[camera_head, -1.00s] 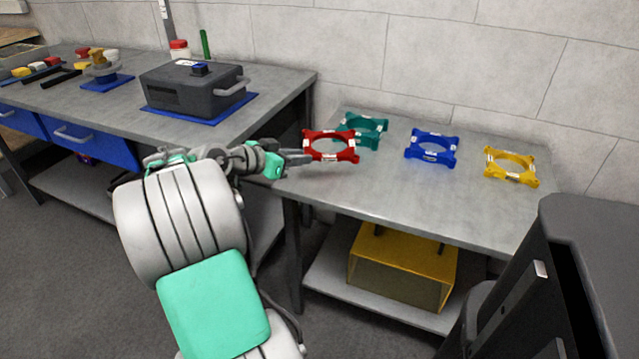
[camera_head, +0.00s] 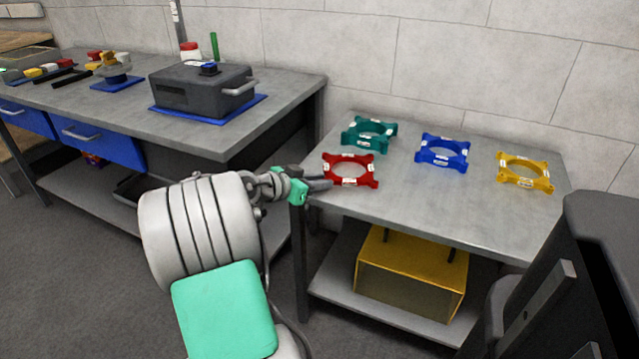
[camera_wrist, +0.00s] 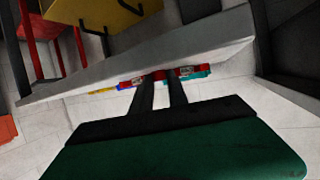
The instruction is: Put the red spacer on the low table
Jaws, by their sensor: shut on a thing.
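The red spacer (camera_head: 350,181) is a square ring with white labels, at the left front of the low table (camera_head: 455,205). My gripper (camera_head: 318,185) reaches in from the left and is shut on the spacer's left edge. In the wrist view the two dark fingers (camera_wrist: 160,85) meet the red spacer (camera_wrist: 131,82), seen nearly edge-on. Whether the spacer touches the tabletop or is just above it I cannot tell.
A teal spacer (camera_head: 368,132), a blue spacer (camera_head: 442,150) and a yellow spacer (camera_head: 524,171) lie on the same table. A yellow box (camera_head: 410,280) stands on its lower shelf. A taller bench (camera_head: 210,140) with a dark grey case (camera_head: 203,90) is at the left.

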